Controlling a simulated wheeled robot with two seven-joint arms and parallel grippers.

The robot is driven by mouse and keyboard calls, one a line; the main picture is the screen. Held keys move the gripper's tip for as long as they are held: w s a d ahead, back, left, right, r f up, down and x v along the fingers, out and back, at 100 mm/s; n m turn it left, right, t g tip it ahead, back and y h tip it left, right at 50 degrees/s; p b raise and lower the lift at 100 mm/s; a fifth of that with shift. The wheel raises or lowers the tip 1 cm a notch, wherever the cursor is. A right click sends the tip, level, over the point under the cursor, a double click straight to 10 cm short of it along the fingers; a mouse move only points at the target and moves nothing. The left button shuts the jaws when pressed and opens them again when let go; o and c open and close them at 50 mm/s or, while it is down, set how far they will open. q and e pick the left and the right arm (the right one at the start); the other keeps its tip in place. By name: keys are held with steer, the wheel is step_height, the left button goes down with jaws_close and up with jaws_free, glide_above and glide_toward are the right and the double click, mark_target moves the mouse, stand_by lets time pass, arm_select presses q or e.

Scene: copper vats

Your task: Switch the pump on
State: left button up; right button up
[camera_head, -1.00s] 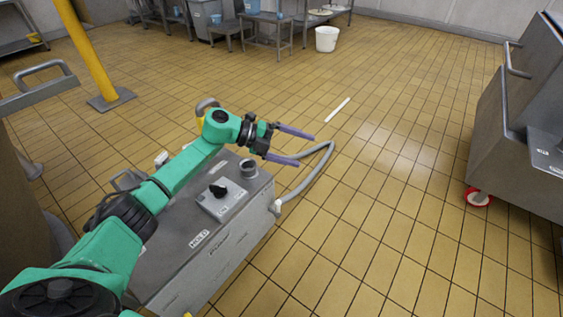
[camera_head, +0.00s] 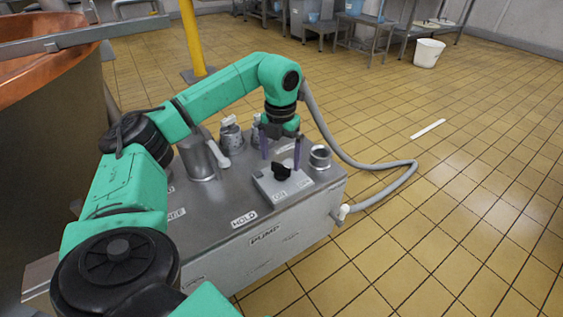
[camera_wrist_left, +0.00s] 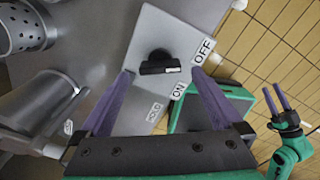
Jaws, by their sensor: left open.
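The pump (camera_head: 318,212) is a grey metal cabinet marked PUMP on its front. A raised switch plate (camera_head: 296,186) on its top carries a black knob (camera_head: 282,171). In the left wrist view the knob (camera_wrist_left: 158,62) has a pale mark at its right end, facing the side with the OFF label (camera_wrist_left: 203,51) and ON label (camera_wrist_left: 178,91); which one it points at is unclear. My left gripper (camera_head: 281,153) is open, pointing down just above the knob. In the left wrist view its fingertips (camera_wrist_left: 162,74) lie either side of the knob. My right gripper (camera_wrist_left: 276,97) appears open, away from the pump.
Metal fittings (camera_head: 232,136) and a short round socket (camera_head: 320,157) stand on the pump top near the switch. A grey hose (camera_head: 403,183) loops onto the floor at right. A copper vat (camera_head: 50,60) stands at left.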

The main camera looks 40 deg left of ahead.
mark_target(281, 171)
arm_select(q)
step_height(281, 171, down, 3)
steer(key=shift+r, duration=0.15)
steer(key=c, duration=1.3)
steer(key=shift+m+p, duration=0.4)
steer(key=m+p, duration=0.2)
steer(key=p, duration=0.1)
steer(key=shift+r+m, duration=0.2)
steer(key=shift+m, duration=0.1)
steer(key=m+p, duration=0.2)
steer(key=shift+m, duration=0.4)
arm_select(e)
steer(key=s+d+r+g+h, duration=0.4)
steer(key=s+d+r+g, duration=0.2)
steer(key=d+r, duration=0.4)
arm_select(q)
steer(key=m+p, duration=0.2)
steer(key=m, duration=0.2)
steer(key=shift+f+p, duration=0.15)
steer(key=shift+p, duration=0.2)
steer(key=shift+w+f+m+p, duration=0.1)
steer(key=shift+m+p, duration=0.25)
steer(key=shift+m, duration=0.55)
arm_select(e)
step_height(281, 171, down, 11)
steer(key=d, duration=0.2)
steer(key=shift+w+m+g+h, duration=0.3)
steer(key=shift+w+m, duration=0.05)
steer(key=shift+m, duration=0.05)
